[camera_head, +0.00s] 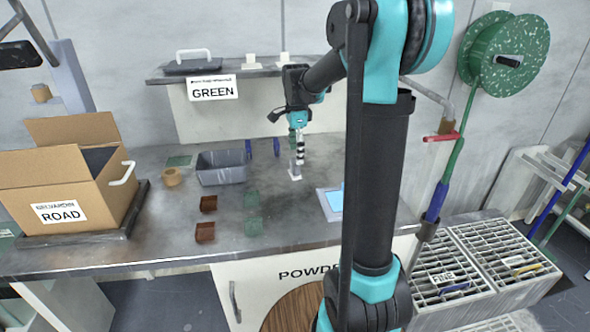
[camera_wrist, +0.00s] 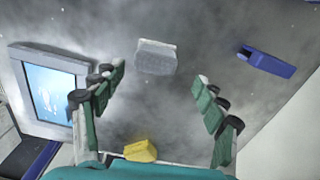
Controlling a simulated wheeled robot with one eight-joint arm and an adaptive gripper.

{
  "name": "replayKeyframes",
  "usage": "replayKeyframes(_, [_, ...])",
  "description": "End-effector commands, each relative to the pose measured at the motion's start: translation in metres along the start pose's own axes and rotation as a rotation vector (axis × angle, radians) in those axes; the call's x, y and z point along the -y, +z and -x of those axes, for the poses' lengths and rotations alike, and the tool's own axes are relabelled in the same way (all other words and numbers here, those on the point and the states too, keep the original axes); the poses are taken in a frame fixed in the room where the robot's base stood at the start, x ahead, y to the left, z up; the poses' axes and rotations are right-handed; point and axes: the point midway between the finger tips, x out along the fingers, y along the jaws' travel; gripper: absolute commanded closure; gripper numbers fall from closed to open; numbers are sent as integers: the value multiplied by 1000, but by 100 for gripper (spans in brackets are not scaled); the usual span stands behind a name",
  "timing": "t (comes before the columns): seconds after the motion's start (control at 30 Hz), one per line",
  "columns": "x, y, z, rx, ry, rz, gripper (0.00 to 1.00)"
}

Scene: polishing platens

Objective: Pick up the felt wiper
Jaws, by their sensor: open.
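A pale grey-white block, which looks like the felt wiper (camera_wrist: 156,56), lies on the dark bench top in the wrist view. In the head view a small whitish piece (camera_head: 295,174) shows on the bench just under my gripper (camera_head: 299,152), likely the same thing. My gripper (camera_wrist: 161,74) is open and empty, pointing down. In the wrist view the block sits between the fingertip lines, slightly beyond them. I cannot tell the exact height left between the fingertips and the block.
A blue-screened tablet (camera_wrist: 50,88), a yellow block (camera_wrist: 140,151) and a blue holder (camera_wrist: 267,63) lie around it. A grey bin (camera_head: 222,168), brown and green pieces and a cardboard box (camera_head: 62,190) stand left. A shelf (camera_head: 260,69) is behind.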

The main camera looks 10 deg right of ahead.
Motion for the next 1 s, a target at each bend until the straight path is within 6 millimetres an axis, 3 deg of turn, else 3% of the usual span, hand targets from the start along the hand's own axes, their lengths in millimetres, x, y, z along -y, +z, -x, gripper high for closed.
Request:
replayKeyframes(0.37, [-7,6,-46,0,0,0,28])
replayKeyframes(0.67, [-7,6,-50,0,0,0,28])
replayKeyframes(1.0, [-7,6,-50,0,0,0,69])
